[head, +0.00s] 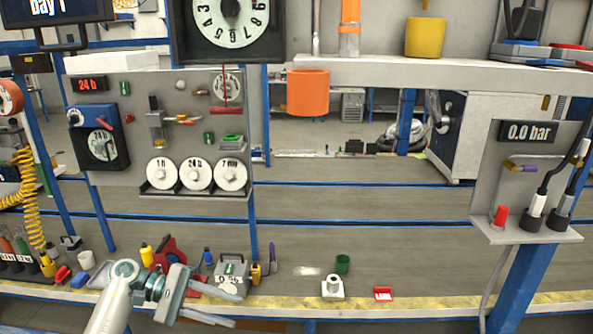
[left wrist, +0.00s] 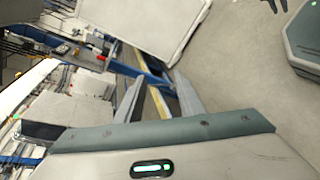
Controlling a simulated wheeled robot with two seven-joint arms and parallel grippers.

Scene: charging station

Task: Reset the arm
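My left gripper (head: 238,311) reaches in from the bottom left in the head view, low in front of the yellow-edged bench. Its two grey fingers are spread apart and nothing is between them. In the left wrist view the fingers (left wrist: 157,76) also stand apart, with only blue and yellow framework seen far beyond the gap. My right gripper does not show clearly in either view.
A grey box (head: 232,272) and several small tools stand on the bench (head: 440,306) beside the left gripper. Panels hang left and right (head: 520,175); the bench between is fairly clear.

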